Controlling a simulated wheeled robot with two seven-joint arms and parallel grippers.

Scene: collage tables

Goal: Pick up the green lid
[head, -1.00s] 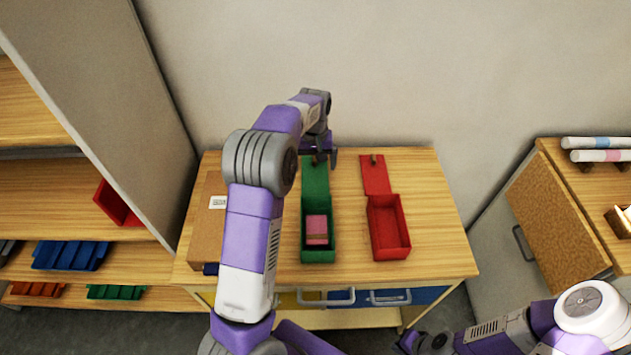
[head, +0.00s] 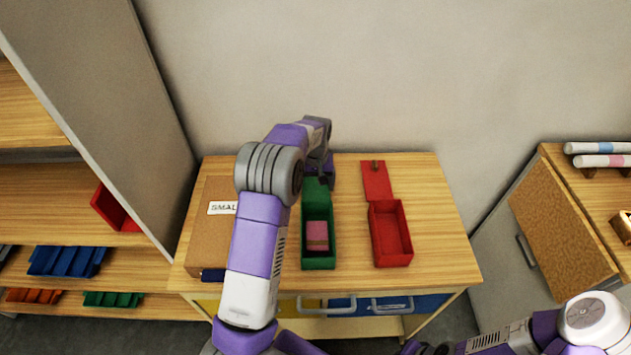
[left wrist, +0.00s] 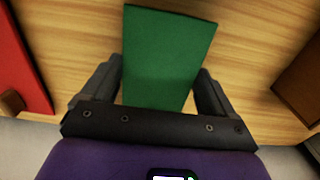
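The green lid (left wrist: 168,55) is a flat green panel in the left wrist view, lying between my left fingers. In the head view the green lid (head: 316,190) shows just behind the green box (head: 319,263), partly hidden by my left gripper. My left gripper (left wrist: 160,85) has its fingers wide apart, one along each side of the lid; I see no clear grip on it. Any knob on the lid is hidden. In the head view the left gripper (head: 319,173) is low over the lid's far end. My right gripper is not clearly visible at the bottom right.
A pink block (head: 317,232) lies in the green box. A red box (head: 376,240) with a red lid (head: 376,180) behind it is to the right. A brown carton (head: 207,245) is at the left. The table's right side (head: 440,225) is clear.

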